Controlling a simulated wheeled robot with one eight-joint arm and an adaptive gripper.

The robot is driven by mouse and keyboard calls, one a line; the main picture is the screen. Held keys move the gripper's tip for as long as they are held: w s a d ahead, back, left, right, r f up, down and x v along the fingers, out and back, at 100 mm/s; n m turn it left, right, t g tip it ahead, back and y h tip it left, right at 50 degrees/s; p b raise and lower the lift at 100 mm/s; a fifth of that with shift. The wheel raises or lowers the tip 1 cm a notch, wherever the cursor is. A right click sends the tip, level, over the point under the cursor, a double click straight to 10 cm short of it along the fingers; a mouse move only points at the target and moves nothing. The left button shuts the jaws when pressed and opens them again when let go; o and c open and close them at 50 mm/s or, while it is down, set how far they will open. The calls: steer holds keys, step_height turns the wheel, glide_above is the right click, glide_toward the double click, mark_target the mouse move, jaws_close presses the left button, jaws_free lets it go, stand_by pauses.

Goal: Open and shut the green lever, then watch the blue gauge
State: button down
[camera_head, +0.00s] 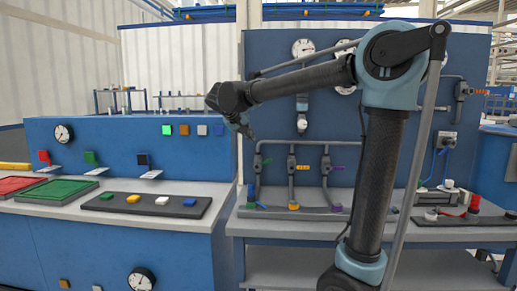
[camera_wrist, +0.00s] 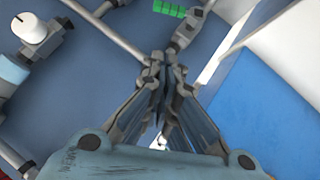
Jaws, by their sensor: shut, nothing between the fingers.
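A green ribbed lever handle (camera_wrist: 169,8) shows at the top edge of the wrist view, beside a grey pipe valve. My gripper (camera_wrist: 164,62) is shut and empty, with its fingertips just below the valve in that picture; I cannot tell whether they touch it. White-faced gauges (camera_head: 303,47) sit high on the panel. One gauge (camera_head: 346,80) is partly behind my arm. I cannot tell which gauge is the blue one.
Valves with an orange lever (camera_head: 306,168) and a purple lever (camera_head: 338,168) stand right of my gripper. A blue console (camera_head: 100,150) with coloured buttons and trays is at left. The grey bench (camera_head: 290,228) below the panel has clear room at its front.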

glide_above(263, 163)
steer(key=a, duration=0.2)
step_height(263, 163, down, 6)
steer(key=shift+f, duration=0.1)
steer(key=f, duration=0.1)
steer(key=d+f, duration=0.1)
steer(key=f, duration=0.1)
steer(key=shift+s+d+f, duration=0.1)
steer(key=shift+d+f, duration=0.1)
steer(key=shift+d, duration=0.2)
steer(key=shift+a, duration=0.15)
